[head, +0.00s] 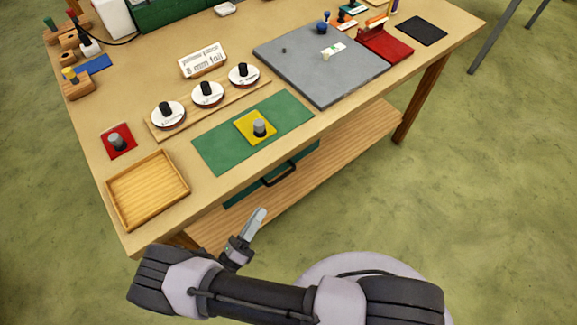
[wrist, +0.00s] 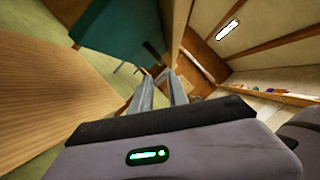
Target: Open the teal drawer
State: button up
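The teal drawer (head: 299,164) sits under the front edge of the workbench, mostly hidden by the tabletop in the head view. Its black bar handle (head: 280,175) sticks out from the front. In the wrist view the teal drawer front (wrist: 115,35) fills the upper left, with part of the dark handle (wrist: 151,50) at its right side. My gripper (head: 262,211) is in front of and below the handle, apart from it. In the wrist view its two fingers (wrist: 157,75) stand apart with nothing between them.
The workbench (head: 220,95) holds a wooden tray (head: 112,206), a green mat (head: 215,147) with a yellow square (head: 249,120), and a grey board (head: 320,75). A wooden lower shelf (head: 345,150) runs below the drawer. The green floor in front is open.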

aim_at(283, 175)
jog(key=b+x, duration=0.1)
jog(key=x, duration=1.3)
grip_shut()
dwell(0.9)
